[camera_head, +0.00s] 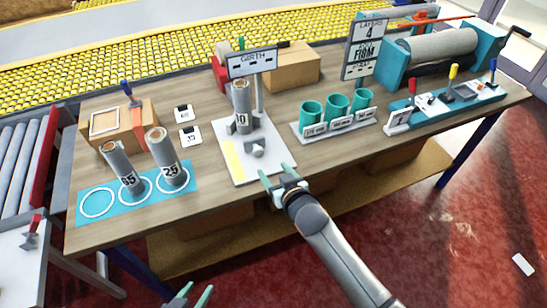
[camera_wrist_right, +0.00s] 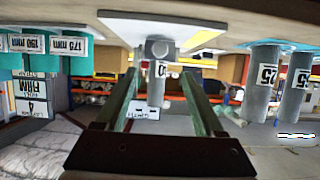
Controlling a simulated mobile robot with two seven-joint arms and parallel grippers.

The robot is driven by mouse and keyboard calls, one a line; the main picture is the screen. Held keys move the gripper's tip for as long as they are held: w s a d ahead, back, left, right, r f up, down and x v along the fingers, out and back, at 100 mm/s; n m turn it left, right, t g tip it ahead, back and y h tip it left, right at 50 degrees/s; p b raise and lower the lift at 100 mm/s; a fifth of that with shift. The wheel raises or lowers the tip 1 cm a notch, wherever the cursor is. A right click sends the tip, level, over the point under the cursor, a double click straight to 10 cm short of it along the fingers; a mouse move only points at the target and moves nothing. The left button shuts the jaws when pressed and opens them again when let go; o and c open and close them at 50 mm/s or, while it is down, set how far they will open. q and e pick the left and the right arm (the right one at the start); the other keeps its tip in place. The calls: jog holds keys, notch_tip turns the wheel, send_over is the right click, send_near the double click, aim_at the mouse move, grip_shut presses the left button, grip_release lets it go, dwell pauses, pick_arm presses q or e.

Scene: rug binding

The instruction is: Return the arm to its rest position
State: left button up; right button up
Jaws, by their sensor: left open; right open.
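My right gripper (camera_head: 277,172) is open and empty at the front edge of the white girth station base (camera_head: 265,168). In the right wrist view the open fingers (camera_wrist_right: 160,80) show with nothing between their tips; that picture is upside down. A grey roll marked 10 (camera_head: 242,107) stands upright on the base, beyond the gripper and apart from it. It also shows in the wrist view (camera_wrist_right: 157,90). My left gripper (camera_head: 198,291) is open at the bottom edge of the head view, in front of the table; only its green fingertips show.
Rolls marked 65 (camera_head: 122,168) and 25 (camera_head: 166,158) stand on a blue mat (camera_head: 98,203) with one bare ring. Teal cups (camera_head: 337,105) stand in a rack at right. A roller machine (camera_head: 440,48) is at back right.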

jog(key=s+d+f+g, duration=0.1)
jog(key=s+d+f, duration=0.3)
jog(key=s, duration=0.4)
jog(key=s+d+f+m+g+h, duration=0.1)
jog(key=s+d+f, duration=0.3)
jog(key=s, duration=0.5)
jog(key=s+d+f+g, duration=0.1)
jog(key=s+d+f, duration=0.3)
jog(key=s, duration=0.4)
jog(key=shift+s+d+m+h, duration=0.3)
jog(key=shift+s+d+h, duration=0.1)
jog(key=shift+d, duration=0.2)
